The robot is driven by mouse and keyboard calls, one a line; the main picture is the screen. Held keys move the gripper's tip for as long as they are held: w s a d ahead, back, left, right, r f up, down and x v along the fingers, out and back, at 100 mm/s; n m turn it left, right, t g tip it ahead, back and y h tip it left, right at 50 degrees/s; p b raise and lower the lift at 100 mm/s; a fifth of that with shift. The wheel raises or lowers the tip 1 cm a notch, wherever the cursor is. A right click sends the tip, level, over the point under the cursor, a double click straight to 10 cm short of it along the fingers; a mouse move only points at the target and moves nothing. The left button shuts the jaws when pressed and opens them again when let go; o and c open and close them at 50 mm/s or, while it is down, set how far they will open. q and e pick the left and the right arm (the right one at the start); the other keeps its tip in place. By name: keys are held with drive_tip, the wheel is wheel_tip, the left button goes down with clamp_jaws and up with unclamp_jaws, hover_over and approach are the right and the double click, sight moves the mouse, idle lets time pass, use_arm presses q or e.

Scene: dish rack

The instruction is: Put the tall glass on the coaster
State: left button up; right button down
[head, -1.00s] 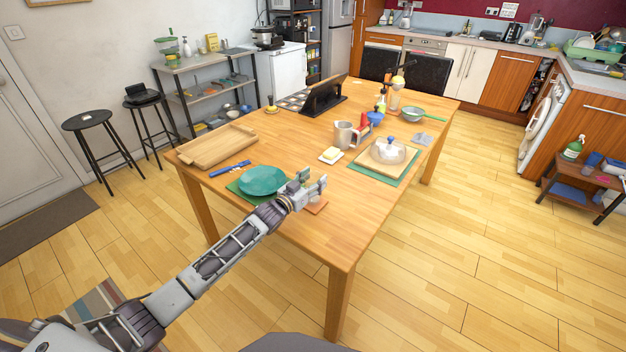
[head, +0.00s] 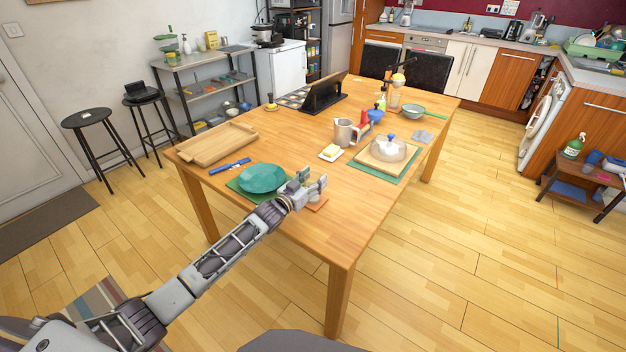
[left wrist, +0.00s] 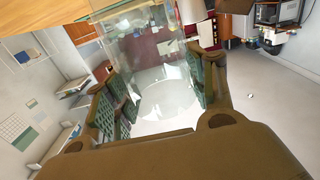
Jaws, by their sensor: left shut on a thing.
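The tall glass (left wrist: 160,75) is clear and shows in the left wrist view between the two green-padded fingers of my left gripper (left wrist: 160,97). The gripper is shut on it. In the head view my left gripper (head: 310,185) is at the table's near edge, just right of the teal plate; the glass is hard to make out there. The coaster (head: 319,206) is a small orange-brown piece, partly hidden by the gripper. I cannot tell whether the glass touches it. My right gripper is not in view.
The teal plate (head: 262,178) lies on a green mat left of the gripper. A butter dish (head: 331,153), a metal mug (head: 343,132) and a domed board (head: 389,153) stand farther back. The wooden table (head: 345,225) is bare to the gripper's right.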

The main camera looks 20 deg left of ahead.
use_arm(q)
drive_tip(key=shift+f, duration=0.1)
drive_tip(key=o, duration=1.2)
drive_tip(key=shift+o, duration=0.2)
drive_tip(key=shift+f, duration=0.1)
drive_tip(key=shift+s, duration=0.15)
drive_tip(key=v, duration=1.1)
drive_tip(key=shift+s+a, duration=0.15)
drive_tip(key=shift+s, duration=0.2)
clamp_jaws()
idle(0.5)
idle(1.2)
